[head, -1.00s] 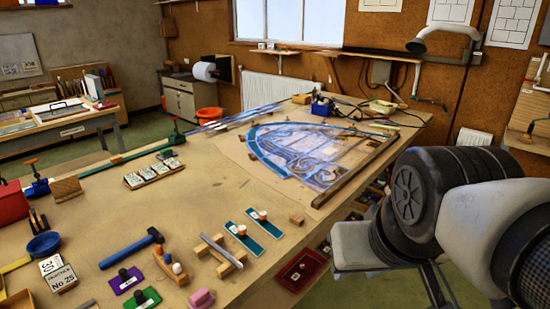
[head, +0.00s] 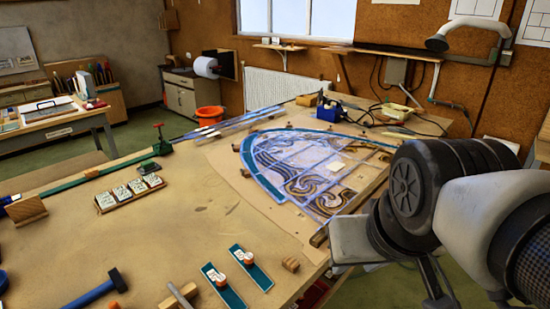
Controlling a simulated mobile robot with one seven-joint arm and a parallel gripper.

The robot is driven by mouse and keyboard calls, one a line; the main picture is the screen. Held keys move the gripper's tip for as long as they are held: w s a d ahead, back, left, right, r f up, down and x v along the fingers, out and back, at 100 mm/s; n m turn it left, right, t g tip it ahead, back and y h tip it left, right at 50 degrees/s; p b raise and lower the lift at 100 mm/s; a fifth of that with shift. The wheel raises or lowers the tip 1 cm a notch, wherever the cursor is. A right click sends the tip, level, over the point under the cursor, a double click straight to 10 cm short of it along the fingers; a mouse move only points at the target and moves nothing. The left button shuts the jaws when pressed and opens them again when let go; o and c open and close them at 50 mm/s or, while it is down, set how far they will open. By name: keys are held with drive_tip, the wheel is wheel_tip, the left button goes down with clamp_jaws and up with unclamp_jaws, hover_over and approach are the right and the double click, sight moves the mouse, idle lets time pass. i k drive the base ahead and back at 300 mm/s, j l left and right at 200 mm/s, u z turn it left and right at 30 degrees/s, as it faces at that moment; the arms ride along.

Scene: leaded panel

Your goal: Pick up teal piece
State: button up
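Two flat teal pieces lie side by side near the front edge of the bench, each with a small white and orange knob-like item on it. The left teal piece (head: 231,296) is nearer, and the right teal piece (head: 262,281) is just beyond it. I cannot tell which one the task names. My arm fills the right side of the head view. My gripper (head: 432,285) seems to be low at the right, off the bench's edge and apart from both teal pieces. Its fingertips are not clear.
The leaded panel (head: 300,172) lies across the far half of the bench (head: 130,235). A small wooden block (head: 290,264) sits beside the right teal piece. A hammer (head: 98,290) lies at front left.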

sight(218, 281)
drive_tip(key=k+l+u, duration=0.15)
drive_tip(key=l, duration=0.25)
drive_tip(key=k+l+u, duration=0.3)
drive_tip(key=k+l, duration=0.2)
drive_tip(key=l, duration=0.15)
